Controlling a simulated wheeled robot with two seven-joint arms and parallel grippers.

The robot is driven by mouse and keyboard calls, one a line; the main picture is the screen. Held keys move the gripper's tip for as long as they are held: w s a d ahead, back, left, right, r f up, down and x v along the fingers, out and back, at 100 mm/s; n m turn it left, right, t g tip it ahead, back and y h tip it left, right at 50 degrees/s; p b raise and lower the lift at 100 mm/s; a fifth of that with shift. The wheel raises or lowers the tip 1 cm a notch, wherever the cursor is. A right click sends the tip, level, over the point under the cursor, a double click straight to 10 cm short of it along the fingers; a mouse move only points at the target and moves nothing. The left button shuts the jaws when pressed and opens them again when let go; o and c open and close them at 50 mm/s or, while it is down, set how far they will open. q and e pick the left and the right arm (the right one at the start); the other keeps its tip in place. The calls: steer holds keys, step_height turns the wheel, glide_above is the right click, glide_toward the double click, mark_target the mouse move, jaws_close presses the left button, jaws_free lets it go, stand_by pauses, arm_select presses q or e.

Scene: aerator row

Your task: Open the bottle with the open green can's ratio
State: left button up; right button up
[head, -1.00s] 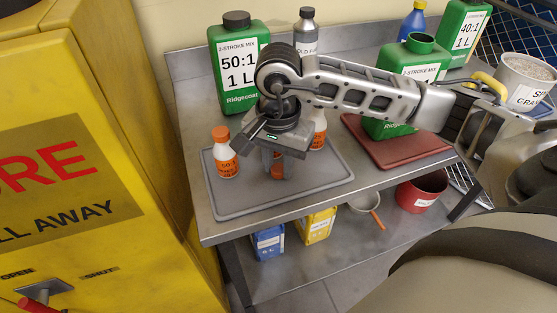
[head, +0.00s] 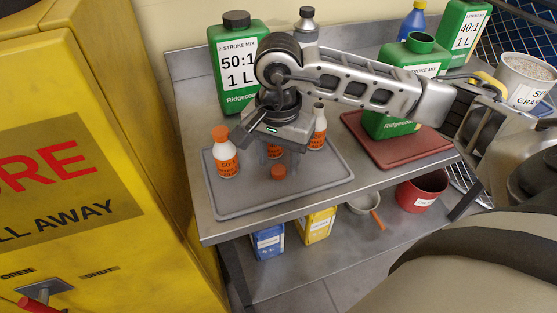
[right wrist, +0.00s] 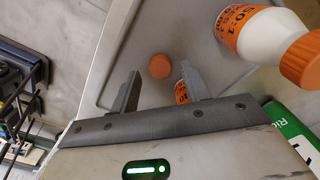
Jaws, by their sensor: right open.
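A green can (head: 400,122) with an open green neck stands on a red mat; my right arm hides its ratio. On a grey tray (head: 240,203) stand small white bottles with orange labels. The left bottle (head: 226,160) has an orange cap; in the right wrist view this bottle (right wrist: 262,32) reads 50:1. The right bottle (head: 319,135) shows a narrow top without an orange cap. A middle bottle (head: 272,153) is mostly hidden by my right gripper (right wrist: 161,72). An orange cap (head: 278,171) lies loose on the tray. My right gripper is open and empty above it. My left gripper is out of view.
A closed green 50:1 can (head: 239,70) stands at the back left, a green 40:1 can (head: 466,28) at the back right. A yellow cabinet (head: 90,150) borders the table's left.

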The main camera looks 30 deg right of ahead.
mark_target(278, 170)
step_height(278, 170, up, 11)
steer(key=shift+f, duration=0.2)
